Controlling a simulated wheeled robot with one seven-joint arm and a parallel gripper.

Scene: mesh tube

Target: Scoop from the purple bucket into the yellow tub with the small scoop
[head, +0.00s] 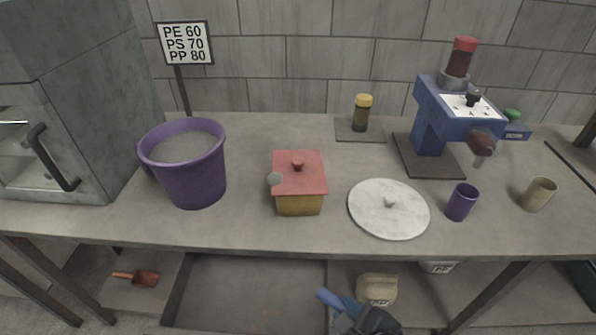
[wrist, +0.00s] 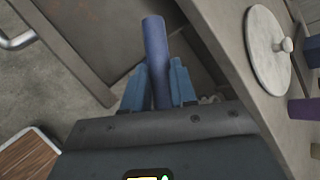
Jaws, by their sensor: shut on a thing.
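The purple bucket (head: 190,180) stands open on the left of the bench, filled near its rim with grey material. The yellow tub (head: 298,205) stands right of it, covered by a red lid (head: 312,178) with a knob. My gripper (head: 350,308) is low in front of the bench, below the top's front edge. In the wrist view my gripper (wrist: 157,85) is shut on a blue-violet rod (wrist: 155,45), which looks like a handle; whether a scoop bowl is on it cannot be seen. An orange-red scoop (head: 143,278) lies on the lower shelf at left.
A round white lid (head: 388,212) lies right of the tub, with a purple cup (head: 461,202) and tan cup (head: 538,194) beyond. A blue machine (head: 440,115), yellow-capped jar (head: 362,112) and sign (head: 184,44) stand behind. A sack (head: 377,288) sits below.

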